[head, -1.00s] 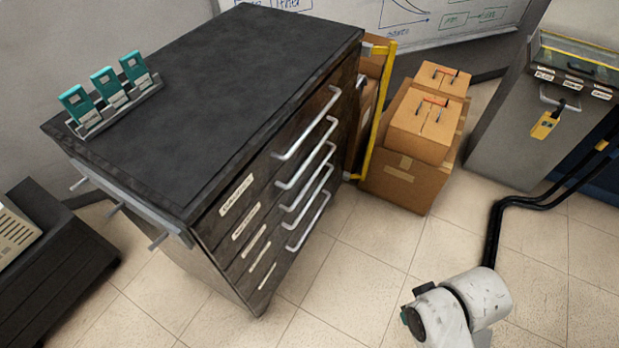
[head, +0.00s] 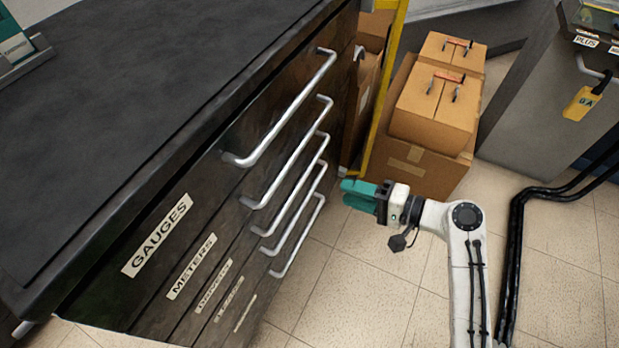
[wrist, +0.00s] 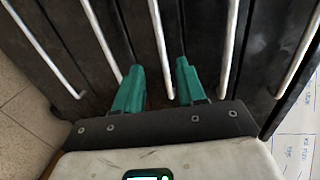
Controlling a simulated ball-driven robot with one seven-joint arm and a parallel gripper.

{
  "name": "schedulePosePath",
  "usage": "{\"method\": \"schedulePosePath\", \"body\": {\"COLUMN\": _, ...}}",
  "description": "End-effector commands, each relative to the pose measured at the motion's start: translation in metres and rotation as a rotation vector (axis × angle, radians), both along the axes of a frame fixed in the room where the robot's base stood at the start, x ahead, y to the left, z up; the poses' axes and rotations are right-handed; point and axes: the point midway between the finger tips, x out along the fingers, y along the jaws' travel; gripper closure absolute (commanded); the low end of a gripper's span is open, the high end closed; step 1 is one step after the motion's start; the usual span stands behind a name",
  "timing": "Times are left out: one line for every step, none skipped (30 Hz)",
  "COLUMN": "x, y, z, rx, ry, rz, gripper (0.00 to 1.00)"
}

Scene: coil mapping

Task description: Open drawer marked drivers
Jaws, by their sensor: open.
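The drivers drawer (head: 170,330) is the third one down in a dark cabinet, with a white label (head: 213,286) reading DRIVERS. It looks shut. Its silver bar handle (head: 296,188) is the middle one of the stack. My gripper (head: 350,193) has teal fingers and is open and empty, right of the handles in the head view with a gap between. In the wrist view, my gripper (wrist: 158,75) points at the drawer fronts, and the middle handle (wrist: 161,45) runs between its fingertips in the picture. How far it is from them in depth I cannot tell.
Drawers labelled GAUGES (head: 157,235) and METERS (head: 191,266) sit above, two more below. Cardboard boxes (head: 430,115) and a yellow post (head: 384,90) stand behind my gripper. Black cables (head: 515,250) run along the floor at right. The tiled floor (head: 330,290) before the drawers is clear.

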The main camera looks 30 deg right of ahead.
Motion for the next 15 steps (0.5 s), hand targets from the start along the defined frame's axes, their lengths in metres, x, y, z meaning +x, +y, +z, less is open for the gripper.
{"method": "schedulePosePath", "body": {"x": 0.004, "y": 0.003, "z": 0.000, "rx": 0.000, "ry": -0.001, "rz": 0.004, "gripper": 0.60}}
{"method": "schedulePosePath", "body": {"x": 0.007, "y": 0.006, "z": -0.001, "rx": -0.001, "ry": -0.001, "rz": 0.005, "gripper": 0.60}}
{"method": "schedulePosePath", "body": {"x": 0.011, "y": 0.009, "z": -0.002, "rx": -0.001, "ry": -0.001, "rz": 0.004, "gripper": 0.60}}
{"method": "schedulePosePath", "body": {"x": 0.015, "y": 0.012, "z": -0.003, "rx": -0.001, "ry": -0.001, "rz": 0.005, "gripper": 0.60}}
{"method": "schedulePosePath", "body": {"x": 0.018, "y": 0.015, "z": -0.004, "rx": -0.001, "ry": 0.000, "rz": 0.007, "gripper": 0.60}}
{"method": "schedulePosePath", "body": {"x": 0.024, "y": 0.019, "z": -0.006, "rx": -0.001, "ry": 0.000, "rz": 0.006, "gripper": 0.60}}
{"method": "schedulePosePath", "body": {"x": 0.029, "y": 0.022, "z": -0.007, "rx": -0.002, "ry": 0.001, "rz": 0.006, "gripper": 0.60}}
{"method": "schedulePosePath", "body": {"x": 0.033, "y": 0.026, "z": -0.008, "rx": -0.002, "ry": 0.000, "rz": 0.006, "gripper": 0.60}}
{"method": "schedulePosePath", "body": {"x": 0.039, "y": 0.030, "z": -0.009, "rx": -0.003, "ry": 0.001, "rz": 0.006, "gripper": 0.60}}
{"method": "schedulePosePath", "body": {"x": 0.044, "y": 0.034, "z": -0.011, "rx": -0.003, "ry": 0.000, "rz": 0.007, "gripper": 0.60}}
{"method": "schedulePosePath", "body": {"x": 0.048, "y": 0.037, "z": -0.012, "rx": -0.003, "ry": 0.000, "rz": 0.008, "gripper": 0.60}}
{"method": "schedulePosePath", "body": {"x": 0.054, "y": 0.040, "z": -0.013, "rx": -0.003, "ry": 0.000, "rz": 0.007, "gripper": 0.60}}
{"method": "schedulePosePath", "body": {"x": 0.057, "y": 0.043, "z": -0.014, "rx": -0.003, "ry": 0.000, "rz": 0.007, "gripper": 0.60}}
{"method": "schedulePosePath", "body": {"x": 0.061, "y": 0.046, "z": -0.015, "rx": -0.004, "ry": 0.001, "rz": 0.007, "gripper": 0.60}}
{"method": "schedulePosePath", "body": {"x": 0.065, "y": 0.049, "z": -0.016, "rx": -0.003, "ry": 0.001, "rz": 0.005, "gripper": 0.60}}
